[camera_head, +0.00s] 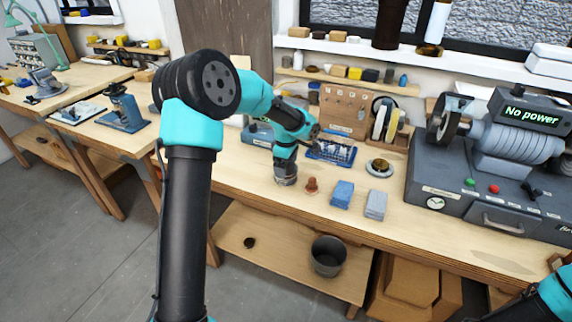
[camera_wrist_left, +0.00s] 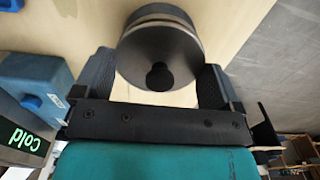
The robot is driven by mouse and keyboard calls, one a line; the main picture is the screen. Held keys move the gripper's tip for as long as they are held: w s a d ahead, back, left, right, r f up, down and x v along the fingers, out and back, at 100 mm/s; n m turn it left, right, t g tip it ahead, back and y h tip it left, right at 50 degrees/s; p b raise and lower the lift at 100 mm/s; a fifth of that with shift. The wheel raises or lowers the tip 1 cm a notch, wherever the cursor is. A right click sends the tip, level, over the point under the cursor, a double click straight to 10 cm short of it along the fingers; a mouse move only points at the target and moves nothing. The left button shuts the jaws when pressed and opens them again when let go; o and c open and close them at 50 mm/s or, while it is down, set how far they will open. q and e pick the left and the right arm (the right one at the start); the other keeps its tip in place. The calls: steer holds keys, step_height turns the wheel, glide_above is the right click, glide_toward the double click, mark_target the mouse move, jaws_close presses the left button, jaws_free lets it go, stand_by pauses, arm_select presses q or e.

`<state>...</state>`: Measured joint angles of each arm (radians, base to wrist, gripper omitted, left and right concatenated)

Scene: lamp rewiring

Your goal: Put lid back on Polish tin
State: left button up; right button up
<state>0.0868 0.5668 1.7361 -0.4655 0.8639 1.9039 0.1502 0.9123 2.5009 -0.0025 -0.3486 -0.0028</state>
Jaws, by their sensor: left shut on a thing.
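My left gripper (camera_head: 286,160) points down at the front part of the workbench, over a grey metal round tin (camera_head: 286,177). In the left wrist view the fingers (camera_wrist_left: 155,85) are shut around a round metal piece (camera_wrist_left: 157,45) with a dark top and a small dark knob. The piece looks like a lid on or over the tin; whether it is fully seated I cannot tell.
A reddish-brown knobbed piece (camera_head: 311,186), a blue block (camera_head: 342,194) and a grey block (camera_head: 376,205) lie right of the gripper. A blue tray (camera_head: 331,153) is behind. A grey grinding machine (camera_head: 470,180) reading "No power" fills the right. A bin (camera_head: 327,256) stands below.

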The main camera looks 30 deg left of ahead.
arm_select(q)
steer(key=shift+f, duration=0.6)
steer(key=o, duration=0.6)
step_height(320, 180, up, 13)
steer(key=shift+r, duration=0.15)
stand_by(0.4)
stand_by(0.6)
